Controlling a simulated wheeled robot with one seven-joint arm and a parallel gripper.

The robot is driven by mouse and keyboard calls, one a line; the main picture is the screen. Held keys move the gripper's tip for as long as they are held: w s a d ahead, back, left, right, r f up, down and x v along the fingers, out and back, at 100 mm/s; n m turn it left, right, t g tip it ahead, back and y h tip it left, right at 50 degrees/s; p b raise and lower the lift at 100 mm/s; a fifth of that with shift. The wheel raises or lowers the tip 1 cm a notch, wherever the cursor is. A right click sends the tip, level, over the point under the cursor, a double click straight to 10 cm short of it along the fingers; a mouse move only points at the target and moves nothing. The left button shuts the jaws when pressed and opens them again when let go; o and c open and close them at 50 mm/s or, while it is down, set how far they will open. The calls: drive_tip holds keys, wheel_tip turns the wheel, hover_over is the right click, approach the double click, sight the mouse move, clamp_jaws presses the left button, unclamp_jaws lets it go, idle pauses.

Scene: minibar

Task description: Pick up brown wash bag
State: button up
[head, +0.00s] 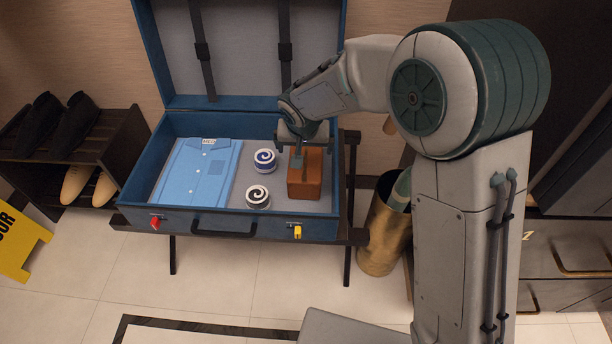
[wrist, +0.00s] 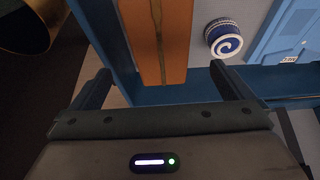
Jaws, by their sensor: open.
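The brown wash bag (head: 305,178) stands in the right part of the open blue suitcase (head: 180,123). It is a box-like bag, and its top shows in the wrist view (wrist: 152,40) with a darker strip along it. My gripper (head: 300,152) is over the bag's far part in the head view. In the wrist view my gripper (wrist: 160,78) is open, with one finger on each side of the bag's line and clear gaps to it. The near end of the bag lies between the fingertips in the picture. I cannot tell the height gap.
A folded blue shirt (head: 196,172) lies further left. The suitcase walls and raised lid (head: 240,45) surround them. A brass bin (head: 384,235) stands right.

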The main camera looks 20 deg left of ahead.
sight(304, 164)
drive_tip(key=b+x, duration=0.2)
drive_tip(key=x, duration=0.6)
drive_tip(key=shift+a+f, duration=0.15)
drive_tip(key=shift+f, duration=0.1)
drive_tip(key=b+x, duration=0.1)
drive_tip(key=x, duration=0.2)
drive_tip(key=b+x, duration=0.1)
drive_tip(key=x, duration=0.1)
drive_tip(key=shift+w+f+b, duration=0.25)
drive_tip(key=shift+w+b, duration=0.1)
drive_tip(key=shift+r, duration=0.1)
drive_tip(key=c, duration=1)
